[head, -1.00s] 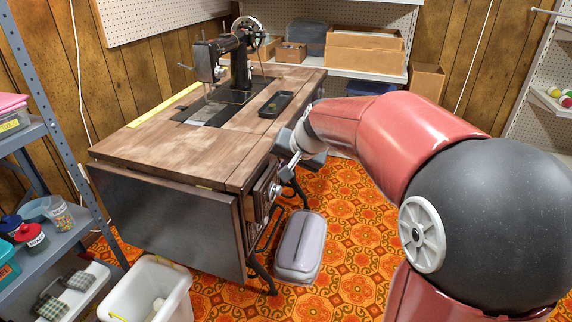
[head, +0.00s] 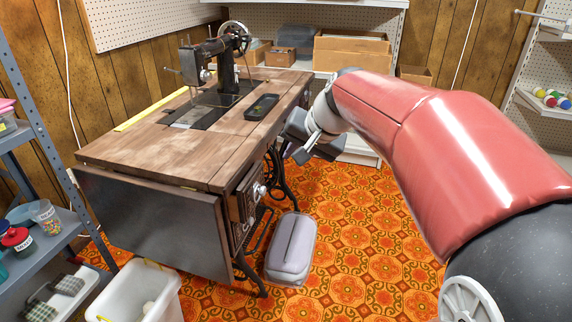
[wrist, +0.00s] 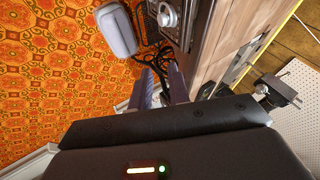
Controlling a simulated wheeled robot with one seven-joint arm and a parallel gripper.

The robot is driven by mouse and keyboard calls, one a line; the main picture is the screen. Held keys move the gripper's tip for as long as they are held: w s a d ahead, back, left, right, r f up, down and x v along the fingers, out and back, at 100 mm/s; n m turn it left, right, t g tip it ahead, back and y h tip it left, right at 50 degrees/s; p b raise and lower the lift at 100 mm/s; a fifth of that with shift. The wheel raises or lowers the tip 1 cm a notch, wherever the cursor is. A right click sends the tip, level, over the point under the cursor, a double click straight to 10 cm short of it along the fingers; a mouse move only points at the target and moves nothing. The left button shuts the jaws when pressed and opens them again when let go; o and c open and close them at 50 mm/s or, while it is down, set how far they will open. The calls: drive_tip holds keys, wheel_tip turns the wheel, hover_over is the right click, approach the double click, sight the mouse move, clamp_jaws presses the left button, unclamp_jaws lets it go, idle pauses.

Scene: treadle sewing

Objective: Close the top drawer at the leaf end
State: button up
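The treadle sewing table (head: 150,150) has its leaf (head: 150,220) hanging down at the near end. Under the top at that end is a small wooden drawer stack. The top drawer (head: 246,194) has a round pale metal knob (head: 260,190), and its front looks about flush with the stack; any small gap is too fine to tell. The drawer front and knob (wrist: 168,16) also show at the top of the wrist view. My gripper (head: 312,154) is beyond and right of the drawer, apart from it. Its fingers (wrist: 160,88) are spread with nothing between them.
A grey-lilac case (head: 291,248) stands on the orange floor below the drawers. A white bin (head: 135,292) stands in front of the leaf, beside a grey shelf rack (head: 50,245) at left. Iron treadle legs (head: 280,180) are under the table. The patterned floor to the right is open.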

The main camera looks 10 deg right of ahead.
sight(265, 191)
drive_tip(key=o, duration=0.5)
wheel_tip(265, 191, down, 12)
drive_tip(key=s+a+m+g+y+b, duration=0.1)
drive_tip(key=a+m+g+y+b, duration=0.1)
drive_tip(key=m+y, duration=0.3)
drive_tip(key=shift+s+r+m+g+y, duration=0.2)
drive_tip(key=shift+m+g+y, duration=0.2)
drive_tip(key=shift+m, duration=0.4)
drive_tip(key=w+a+m+t+y, duration=0.1)
drive_tip(key=w+m+y, duration=0.1)
drive_tip(key=m, duration=0.1)
drive_tip(key=w+a+f+m+t+y+b, duration=0.1)
drive_tip(key=w+m+t+y, duration=0.1)
drive_tip(key=m, duration=0.1)
drive_tip(key=w+a+m+t+y+b, duration=0.1)
drive_tip(key=w+m+t+y, duration=0.1)
drive_tip(key=m, duration=0.2)
drive_tip(key=shift+a+f+y, duration=0.25)
drive_tip(key=shift+y, duration=0.15)
clamp_jaws()
